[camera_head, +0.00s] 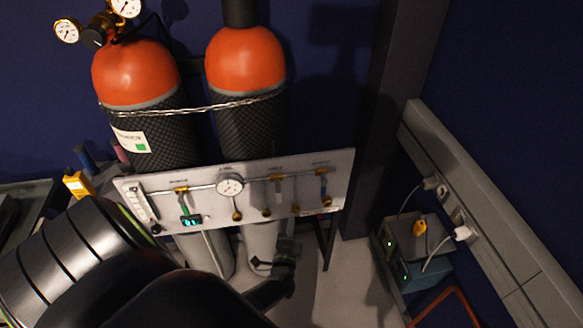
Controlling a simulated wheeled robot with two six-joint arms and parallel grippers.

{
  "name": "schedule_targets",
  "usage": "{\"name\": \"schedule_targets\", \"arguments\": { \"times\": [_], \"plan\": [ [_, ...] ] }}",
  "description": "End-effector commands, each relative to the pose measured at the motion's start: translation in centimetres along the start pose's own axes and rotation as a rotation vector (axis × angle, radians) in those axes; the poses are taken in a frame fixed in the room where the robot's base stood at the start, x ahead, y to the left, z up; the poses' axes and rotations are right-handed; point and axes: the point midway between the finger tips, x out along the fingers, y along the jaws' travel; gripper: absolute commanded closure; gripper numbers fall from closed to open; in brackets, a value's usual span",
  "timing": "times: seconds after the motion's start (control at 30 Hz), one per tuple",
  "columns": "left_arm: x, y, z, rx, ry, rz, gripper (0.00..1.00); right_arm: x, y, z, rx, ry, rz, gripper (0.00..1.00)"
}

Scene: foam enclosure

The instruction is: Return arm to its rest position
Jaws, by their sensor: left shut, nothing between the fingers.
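My left arm (75,262) comes in from the lower left as a thick grey and black link. It covers the lower left of the view. My left gripper (284,268) is small and dark at the end of the arm, just below the lower edge of the valve panel. It is shut and holds nothing. Its outline is partly lost against the dark parts behind it. My right gripper is not in view.
A pale valve panel (285,181) with a gauge stands before two orange-topped cylinders (135,72) (245,60). A yellow device (77,183) is at left. Boxes with plugged cables (415,240) sit by the right wall. Floor shows between the panel and boxes.

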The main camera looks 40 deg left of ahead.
Motion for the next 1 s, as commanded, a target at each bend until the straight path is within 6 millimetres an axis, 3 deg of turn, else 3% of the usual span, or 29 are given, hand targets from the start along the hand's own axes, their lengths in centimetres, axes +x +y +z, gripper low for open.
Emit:
{"name": "schedule_targets", "arguments": {
  "times": [0.43,0.57,0.77,1.0],
  "plan": [
    [0.0,0.1,0.0,-0.002,0.001,0.002,1.0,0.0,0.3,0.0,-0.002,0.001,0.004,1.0],
    [-0.8,1.8,0.2,-0.041,0.025,0.048,1.0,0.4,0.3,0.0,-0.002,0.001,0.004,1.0],
    [-5.4,9.1,1.2,-0.238,0.096,0.295,1.0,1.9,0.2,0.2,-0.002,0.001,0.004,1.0],
    [-14.4,18.8,4.4,-0.505,0.019,0.698,1.0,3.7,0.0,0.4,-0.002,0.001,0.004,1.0]
  ]
}}
